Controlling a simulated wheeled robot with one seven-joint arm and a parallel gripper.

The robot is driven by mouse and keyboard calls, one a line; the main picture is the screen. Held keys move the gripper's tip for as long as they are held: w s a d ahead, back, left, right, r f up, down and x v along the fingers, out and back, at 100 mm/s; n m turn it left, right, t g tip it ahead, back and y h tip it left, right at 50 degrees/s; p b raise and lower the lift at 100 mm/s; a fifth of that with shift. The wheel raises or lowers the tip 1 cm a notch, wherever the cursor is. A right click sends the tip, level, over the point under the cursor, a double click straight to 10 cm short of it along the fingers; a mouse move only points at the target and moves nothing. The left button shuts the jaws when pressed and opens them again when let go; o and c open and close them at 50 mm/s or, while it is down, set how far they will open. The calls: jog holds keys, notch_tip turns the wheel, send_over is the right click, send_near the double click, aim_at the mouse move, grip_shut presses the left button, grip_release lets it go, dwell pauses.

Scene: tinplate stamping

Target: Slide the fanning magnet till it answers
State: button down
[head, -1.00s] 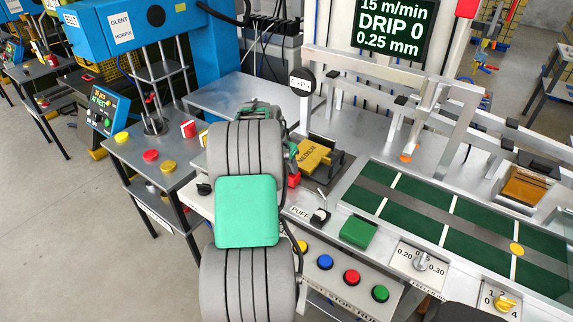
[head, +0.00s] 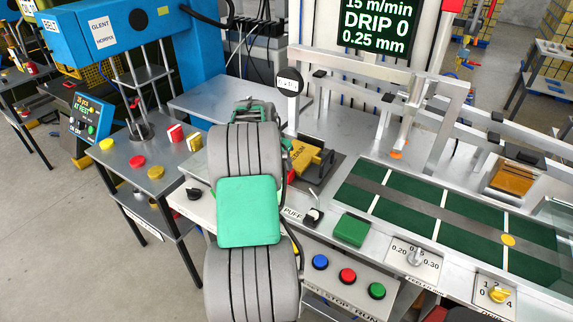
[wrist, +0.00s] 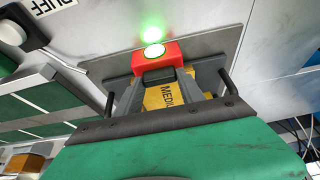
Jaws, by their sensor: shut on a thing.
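A red block with a green lit cap, which looks like the fanning magnet (wrist: 173,54), stands at the far edge of a grey plate in the wrist view. The cap glows brightly, with a green glow beyond it. My gripper (wrist: 159,78) is shut on the dark part at the red block's near side, one grey finger on each side. A yellow piece marked "MEDIU..." (wrist: 165,97) shows between and below the fingers. In the head view, the yellow piece (head: 315,158) lies just right of my arm, which hides my fingertips and most of the red block.
A dark post (wrist: 109,102) and another (wrist: 229,80) stand beside my fingers. The PUFF switch (head: 313,217) and a green block (head: 351,230) are to the right, before the green belt (head: 455,239). The display (head: 375,25) reads 15 m/min, DRIP 0, 0.25 mm.

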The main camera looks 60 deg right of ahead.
jog(key=shift+a, duration=0.15)
jog(key=c, duration=0.7)
grip_release()
jog(key=b+v, duration=0.1)
jog(key=v, duration=0.7)
jog(key=shift+b, duration=0.3)
